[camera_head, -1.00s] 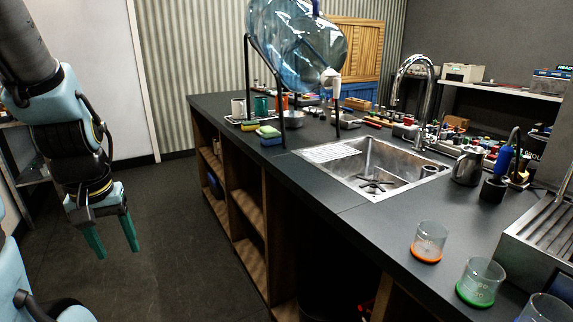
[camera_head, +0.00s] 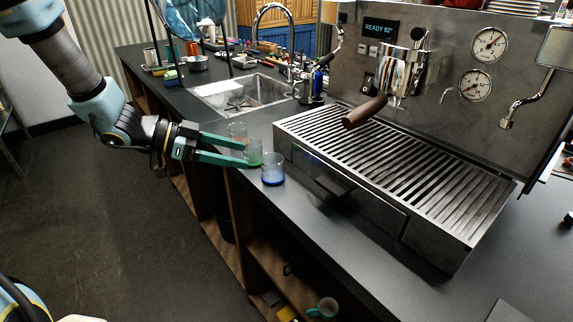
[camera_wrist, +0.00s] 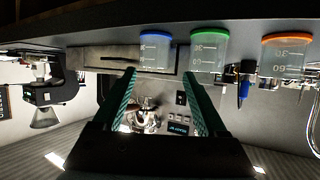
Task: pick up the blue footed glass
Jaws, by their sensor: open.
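The blue footed glass (camera_head: 273,170) is clear with a blue base and stands upright on the dark counter's front edge, left of the espresso machine. In the wrist view, which is upside down, the blue glass (camera_wrist: 155,52) shows between and beyond the fingertips. My gripper (camera_head: 246,154) is open and empty, its teal fingers just left of the blue glass in the head view. The fingers partly cover the green-based glass (camera_head: 254,155) and the orange-based glass (camera_head: 238,130). In the wrist view my gripper (camera_wrist: 160,73) has the green-based glass (camera_wrist: 209,52) just right of its right fingertip.
The espresso machine's slatted drip tray (camera_head: 400,165) stands close right of the glasses. The sink (camera_head: 240,92) and tap (camera_head: 290,35) lie behind them. The orange-based glass also shows in the wrist view (camera_wrist: 287,55). Open floor lies left of the counter.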

